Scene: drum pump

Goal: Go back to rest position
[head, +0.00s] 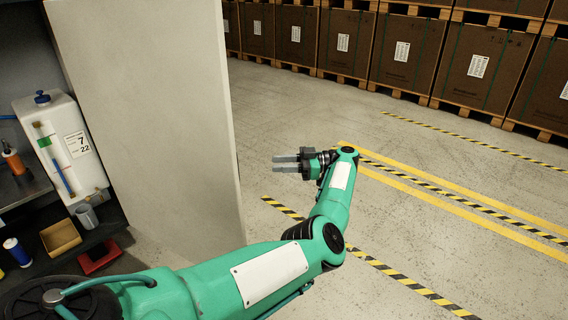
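My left arm reaches in from the lower left across the open floor. Its gripper (274,164) points left in front of the edge of a grey wall panel. Its two grey fingers are apart with nothing between them, so it is open and empty. My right gripper is not in view.
The tall grey panel (150,110) stands between the work area and the floor. An orange-capped bottle (13,160), a grey cup (87,216), a cardboard box (60,237), a red tray (99,258) and a blue bottle (17,252) are at left. Pallet boxes (405,55) line the back.

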